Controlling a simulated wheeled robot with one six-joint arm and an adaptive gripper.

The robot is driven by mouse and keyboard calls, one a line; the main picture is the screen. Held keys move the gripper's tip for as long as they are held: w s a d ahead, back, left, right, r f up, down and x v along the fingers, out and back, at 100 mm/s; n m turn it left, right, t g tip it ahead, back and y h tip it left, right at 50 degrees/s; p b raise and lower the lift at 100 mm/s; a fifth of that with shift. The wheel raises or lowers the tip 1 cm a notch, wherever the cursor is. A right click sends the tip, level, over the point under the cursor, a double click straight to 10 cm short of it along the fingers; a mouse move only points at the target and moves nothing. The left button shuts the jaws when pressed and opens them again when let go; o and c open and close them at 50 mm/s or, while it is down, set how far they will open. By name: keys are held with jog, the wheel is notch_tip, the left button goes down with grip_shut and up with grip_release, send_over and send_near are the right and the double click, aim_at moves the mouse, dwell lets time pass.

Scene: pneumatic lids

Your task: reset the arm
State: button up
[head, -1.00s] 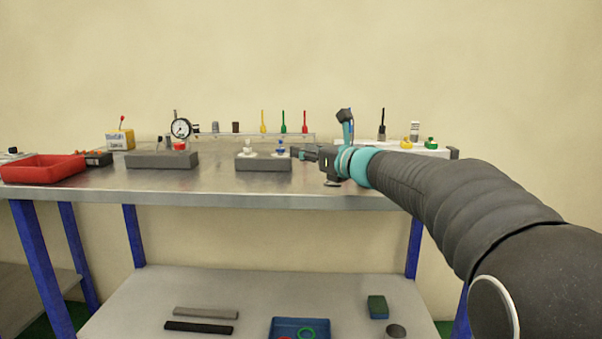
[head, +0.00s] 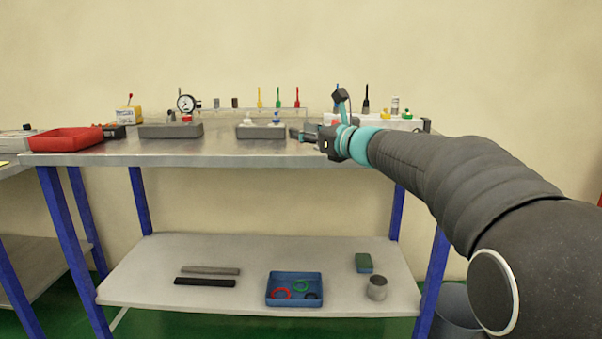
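My gripper (head: 300,135) is at the end of my arm, which reaches in from the right over the metal workbench (head: 230,154). It points left, just right of a grey block (head: 258,131) that carries a white-topped fitting (head: 247,119) and a blue-topped fitting (head: 276,117). The gripper looks apart from the blue-topped fitting. The fingers are small and seen from the side, so whether they are open or shut does not show. I see nothing held in them.
On the bench are a red tray (head: 66,140), a longer grey block (head: 171,131), a dial gauge (head: 186,103) and a rack of coloured tools (head: 279,97). A white stand (head: 385,122) is behind my wrist. The lower shelf holds a blue tray (head: 294,304). A bin (head: 456,315) stands at right.

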jog(key=f+n, duration=0.1)
jog(key=f, duration=0.1)
jog(key=s+a+f+n+g, duration=0.1)
jog(key=f+n, duration=0.1)
jog(key=f+n+g, duration=0.1)
jog(key=f+n, duration=0.1)
jog(key=shift+s+a+f+h, duration=0.1)
jog(key=shift+s+a+h, duration=0.1)
jog(key=shift+s+h, duration=0.15)
jog(key=s+d+f+n+g+h, duration=0.3)
jog(key=s+f+n+g+h, duration=0.15)
jog(key=s+f+n, duration=0.75)
jog(key=s+d+f+n+h, duration=0.2)
jog(key=s+d+n, duration=0.1)
jog(key=s, duration=0.6)
jog(key=s+d+f+n+h, duration=0.2)
jog(key=s+d, duration=0.3)
jog(key=s, duration=0.4)
jog(key=s+d+f+n+g+h, duration=0.1)
jog(key=s+d+f+n, duration=0.3)
jog(key=s, duration=0.5)
jog(key=shift+s+d+f+h, duration=0.25)
jog(key=shift+s+d+h, duration=0.2)
jog(key=shift+h, duration=0.45)
